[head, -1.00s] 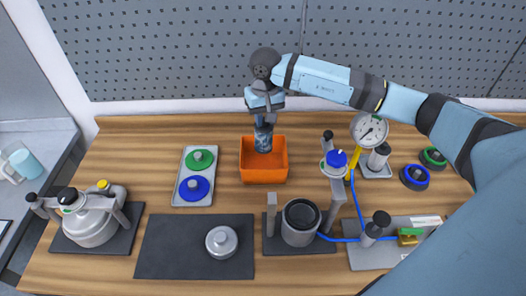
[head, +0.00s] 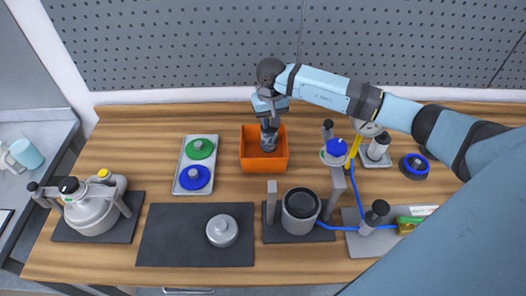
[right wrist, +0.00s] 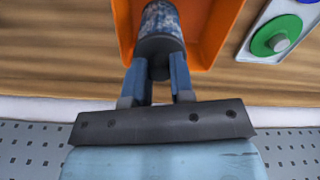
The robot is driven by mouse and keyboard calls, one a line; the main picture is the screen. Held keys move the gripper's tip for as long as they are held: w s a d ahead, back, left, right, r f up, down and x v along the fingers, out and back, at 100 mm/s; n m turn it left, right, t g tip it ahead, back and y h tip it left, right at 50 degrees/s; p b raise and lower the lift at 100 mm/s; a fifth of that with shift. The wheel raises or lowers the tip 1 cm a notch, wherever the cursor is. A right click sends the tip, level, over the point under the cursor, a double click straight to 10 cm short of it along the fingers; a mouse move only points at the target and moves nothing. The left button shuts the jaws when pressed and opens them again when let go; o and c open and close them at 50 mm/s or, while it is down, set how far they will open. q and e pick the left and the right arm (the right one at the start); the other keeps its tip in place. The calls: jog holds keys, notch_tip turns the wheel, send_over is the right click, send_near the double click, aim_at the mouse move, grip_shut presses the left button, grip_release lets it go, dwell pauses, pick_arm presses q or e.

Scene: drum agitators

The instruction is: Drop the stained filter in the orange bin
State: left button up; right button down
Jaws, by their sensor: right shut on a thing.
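The stained filter (head: 268,140) is a dark cylinder with blue-grey and brownish mottling. It hangs upright within the opening of the orange bin (head: 264,165); I cannot tell whether it touches the floor. My right gripper (head: 269,122) is shut on the filter's dark top end, above the bin. In the right wrist view, the two fingers (right wrist: 158,75) hold the dark end of the filter (right wrist: 162,22), with the orange bin (right wrist: 212,30) around its mottled part. My left gripper is not in view.
A grey tray (head: 181,186) with green and blue knobs stands left of the bin. A blue-capped post (head: 336,150) and gauge stand to the right. A dark mat (head: 170,240) with a metal lid and a grey pot (head: 301,208) are in front. A pegboard wall rises behind.

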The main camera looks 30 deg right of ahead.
jog(key=c, duration=0.9)
grip_release()
notch_tip(320, 180, up, 14)
jog(key=b, duration=0.3)
jog(key=shift+f, duration=0.1)
